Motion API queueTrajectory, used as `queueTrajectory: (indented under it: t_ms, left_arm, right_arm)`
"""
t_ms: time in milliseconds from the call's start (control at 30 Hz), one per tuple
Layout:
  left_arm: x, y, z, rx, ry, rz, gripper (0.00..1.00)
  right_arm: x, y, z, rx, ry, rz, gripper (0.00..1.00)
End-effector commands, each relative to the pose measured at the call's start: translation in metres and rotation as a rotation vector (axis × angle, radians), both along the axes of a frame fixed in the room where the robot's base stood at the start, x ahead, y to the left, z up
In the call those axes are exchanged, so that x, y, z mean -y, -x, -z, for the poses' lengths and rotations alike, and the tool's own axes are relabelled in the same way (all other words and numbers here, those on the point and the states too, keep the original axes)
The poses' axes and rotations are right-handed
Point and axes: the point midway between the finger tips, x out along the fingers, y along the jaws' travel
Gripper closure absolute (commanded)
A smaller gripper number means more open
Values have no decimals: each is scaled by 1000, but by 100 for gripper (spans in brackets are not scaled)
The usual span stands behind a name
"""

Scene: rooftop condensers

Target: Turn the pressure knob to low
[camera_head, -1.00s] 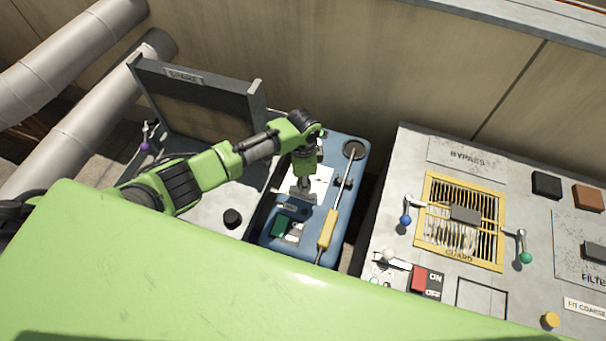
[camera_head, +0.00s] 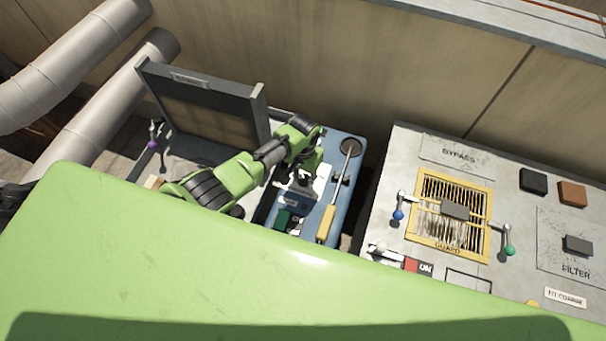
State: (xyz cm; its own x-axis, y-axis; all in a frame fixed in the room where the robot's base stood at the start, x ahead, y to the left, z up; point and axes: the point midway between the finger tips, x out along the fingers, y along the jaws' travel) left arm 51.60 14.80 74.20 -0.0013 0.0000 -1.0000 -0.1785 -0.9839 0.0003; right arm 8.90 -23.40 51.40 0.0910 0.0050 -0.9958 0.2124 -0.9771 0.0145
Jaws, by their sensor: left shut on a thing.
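My left gripper (camera_head: 300,188) is over the blue tray (camera_head: 352,172), between the two grey units. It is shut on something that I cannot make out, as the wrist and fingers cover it. No knob with a readable pressure label shows. A dark round knob (camera_head: 238,211) on the left unit is mostly hidden behind my left arm. My right gripper is not in view.
The tray holds a yellow-handled tool (camera_head: 327,222), a white card (camera_head: 322,185) and a green item (camera_head: 283,219). A raised lid (camera_head: 208,110) stands behind my arm. The right unit has a yellow guard (camera_head: 413,225) and levers with blue (camera_head: 398,215) and green (camera_head: 510,250) knobs.

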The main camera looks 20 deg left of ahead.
Motion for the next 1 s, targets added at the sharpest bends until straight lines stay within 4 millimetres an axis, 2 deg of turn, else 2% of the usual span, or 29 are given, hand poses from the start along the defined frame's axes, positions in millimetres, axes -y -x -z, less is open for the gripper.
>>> queueTrajectory:
  t_ms: [200, 500, 1000]
  left_arm:
    - [2, 0, -2, 0, 2, -182, 93]
    - [2, 0, -1, -1, 0, -352, 93]
    - [2, -1, 0, 2, 0, -425, 93]
  right_arm:
    - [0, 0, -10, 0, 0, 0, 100]
    - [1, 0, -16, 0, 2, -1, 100]
    - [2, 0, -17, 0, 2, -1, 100]
